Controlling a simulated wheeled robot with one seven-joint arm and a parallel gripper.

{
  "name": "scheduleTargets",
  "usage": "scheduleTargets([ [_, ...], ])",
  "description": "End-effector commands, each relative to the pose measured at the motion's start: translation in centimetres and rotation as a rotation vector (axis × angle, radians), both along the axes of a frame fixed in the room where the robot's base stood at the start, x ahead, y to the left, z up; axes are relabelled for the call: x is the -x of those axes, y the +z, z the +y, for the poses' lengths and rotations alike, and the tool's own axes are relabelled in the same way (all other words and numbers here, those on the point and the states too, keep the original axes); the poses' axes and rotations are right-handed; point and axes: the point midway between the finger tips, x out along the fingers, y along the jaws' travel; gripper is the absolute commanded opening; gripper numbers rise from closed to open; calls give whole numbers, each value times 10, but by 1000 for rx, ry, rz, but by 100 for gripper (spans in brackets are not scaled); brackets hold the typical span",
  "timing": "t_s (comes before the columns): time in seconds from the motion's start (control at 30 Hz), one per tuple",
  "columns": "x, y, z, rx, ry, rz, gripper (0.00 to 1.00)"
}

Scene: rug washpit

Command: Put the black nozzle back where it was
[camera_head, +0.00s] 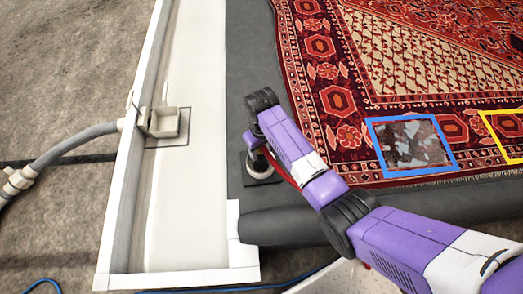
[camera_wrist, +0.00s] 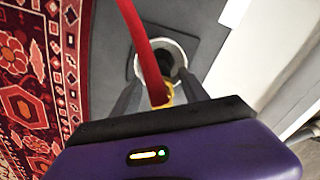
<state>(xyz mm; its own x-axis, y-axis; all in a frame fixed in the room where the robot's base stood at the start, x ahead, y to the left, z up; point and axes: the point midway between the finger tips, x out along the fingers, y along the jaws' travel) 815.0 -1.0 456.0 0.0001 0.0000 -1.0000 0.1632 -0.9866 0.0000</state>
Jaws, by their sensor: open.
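The black nozzle (camera_wrist: 164,64) shows in the wrist view inside a pale round ring holder (camera_wrist: 181,50) on a dark square plate. A red hose (camera_wrist: 141,40) and a yellow band (camera_wrist: 166,94) are close to it. My gripper (camera_wrist: 160,82) is open, with one dark finger on each side of the nozzle; I cannot tell whether they touch it. In the head view my gripper (camera_head: 252,140) points down over the holder (camera_head: 259,165), beside the rug. My arm hides most of the nozzle there.
A patterned red rug (camera_head: 350,100) lies right of the holder, with a blue frame (camera_head: 377,150) around a grey stained patch and a yellow frame (camera_head: 490,128) at the right. Left are a white channel (camera_head: 190,70) with a small beige box (camera_head: 164,122) and a grey hose (camera_head: 75,138).

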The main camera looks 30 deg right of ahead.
Motion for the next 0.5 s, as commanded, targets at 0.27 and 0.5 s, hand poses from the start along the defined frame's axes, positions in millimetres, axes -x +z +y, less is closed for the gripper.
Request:
scheduleTargets([
  [0.27,-1,62,0,0,0,-3,52],
  [0.5,0,94,0,0,0,-1,52],
])
